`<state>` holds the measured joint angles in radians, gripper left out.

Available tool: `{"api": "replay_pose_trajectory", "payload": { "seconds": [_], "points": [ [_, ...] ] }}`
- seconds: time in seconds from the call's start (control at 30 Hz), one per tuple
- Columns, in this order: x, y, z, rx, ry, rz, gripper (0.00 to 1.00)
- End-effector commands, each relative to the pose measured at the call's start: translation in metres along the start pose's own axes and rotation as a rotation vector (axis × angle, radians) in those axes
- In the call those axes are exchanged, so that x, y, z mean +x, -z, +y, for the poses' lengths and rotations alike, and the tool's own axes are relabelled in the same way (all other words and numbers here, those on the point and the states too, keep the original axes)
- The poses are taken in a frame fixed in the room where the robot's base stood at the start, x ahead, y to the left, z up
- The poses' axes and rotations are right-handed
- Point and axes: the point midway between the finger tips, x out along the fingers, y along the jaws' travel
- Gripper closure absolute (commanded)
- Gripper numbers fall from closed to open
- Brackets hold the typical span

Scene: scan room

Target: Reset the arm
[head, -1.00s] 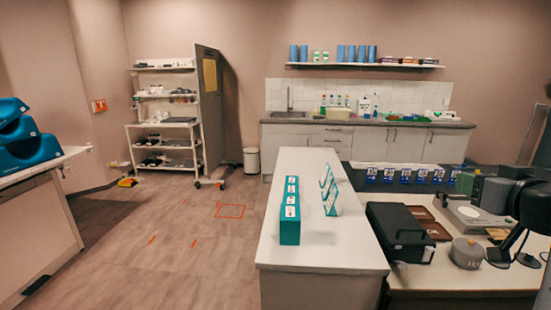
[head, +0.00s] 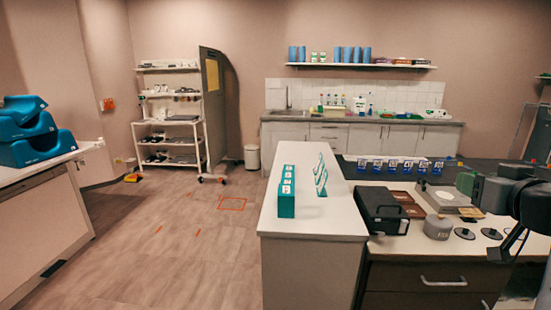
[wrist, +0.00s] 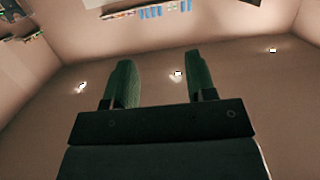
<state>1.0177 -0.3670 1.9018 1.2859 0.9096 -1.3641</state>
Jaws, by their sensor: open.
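My gripper (wrist: 159,78) is open and empty in the wrist view, its two dark green fingers spread apart with only pinkish wall or ceiling surface and small bright lights behind them.
A white counter (head: 318,224) with teal racks stands in the middle. The worktop (head: 400,246) at right holds a black case (head: 383,208), a grey round pot (head: 437,227) and several devices. Open floor (head: 170,260) lies at left, beside a bench with teal pieces (head: 35,133).

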Motion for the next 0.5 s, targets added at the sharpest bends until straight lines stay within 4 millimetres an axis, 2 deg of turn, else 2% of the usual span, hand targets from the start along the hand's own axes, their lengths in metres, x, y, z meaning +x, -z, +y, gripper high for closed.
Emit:
{"api": "replay_pose_trajectory", "payload": {
  "seconds": [0.17,0.27,0.37,0.5],
  "points": [
    [-0.001,-0.003,0.003,0.114,-0.009,-0.013,0.49],
    [-0.001,-0.011,0.005,0.174,-0.02,-0.045,0.49],
    [0.0,-0.028,0.007,0.246,-0.037,-0.102,0.49],
    [0.001,-0.062,0.007,0.363,-0.074,-0.218,0.49]
  ]
}}
